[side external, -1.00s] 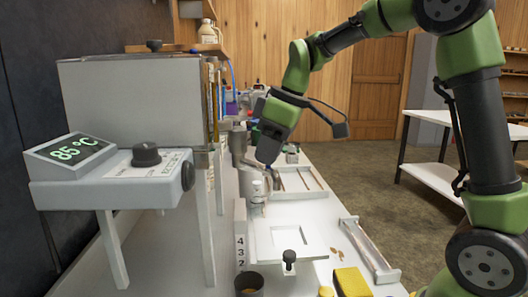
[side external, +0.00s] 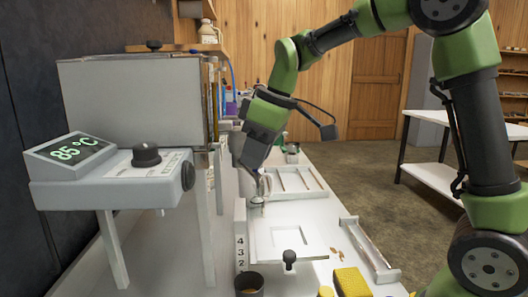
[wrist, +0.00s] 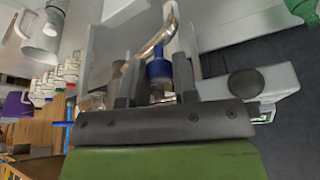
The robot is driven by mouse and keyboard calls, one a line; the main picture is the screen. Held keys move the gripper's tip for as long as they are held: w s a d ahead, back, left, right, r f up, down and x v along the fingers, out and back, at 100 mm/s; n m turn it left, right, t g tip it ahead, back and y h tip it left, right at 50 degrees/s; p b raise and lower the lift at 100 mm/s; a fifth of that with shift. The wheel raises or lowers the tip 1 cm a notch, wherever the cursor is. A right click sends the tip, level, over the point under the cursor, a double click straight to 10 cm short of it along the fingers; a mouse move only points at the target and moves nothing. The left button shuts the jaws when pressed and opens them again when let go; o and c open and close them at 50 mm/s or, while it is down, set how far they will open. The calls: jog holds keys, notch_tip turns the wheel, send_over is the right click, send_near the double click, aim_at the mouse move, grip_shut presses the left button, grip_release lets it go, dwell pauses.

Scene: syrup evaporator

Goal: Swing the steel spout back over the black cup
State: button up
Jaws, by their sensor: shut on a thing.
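My gripper (side external: 258,172) points down beside the evaporator in the side view. In the wrist view, a blue fitting (wrist: 158,70) and the bent, shiny steel spout (wrist: 160,38) show at and between the fingers of my gripper (wrist: 154,88). My gripper is shut on the spout, though the fingers hide the exact contact. In the side view my gripper covers most of the spout. A dark cup (side external: 249,284), likely the black cup, stands at the front edge of the bench, well nearer the camera than my gripper.
The evaporator (side external: 135,100) with its 85 °C display (side external: 75,149) stands left of my gripper. A white plate with a square frame (side external: 285,241) and a black knob (side external: 289,258) lies in front. A yellow sponge (side external: 351,281) and a metal rail (side external: 367,248) are to the right.

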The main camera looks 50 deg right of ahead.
jog(key=shift+w+a, duration=0.1)
jog(key=shift+a, duration=0.1)
jog(key=shift+w+a, duration=0.5)
jog(key=shift+a, duration=0.25)
jog(key=shift+w+a, duration=0.3)
jog(key=shift+a, duration=0.1)
jog(key=o, duration=0.5)
jog(key=shift+o, duration=0.2)
jog(key=shift+r, duration=0.1)
jog(key=shift+v, duration=2.4)
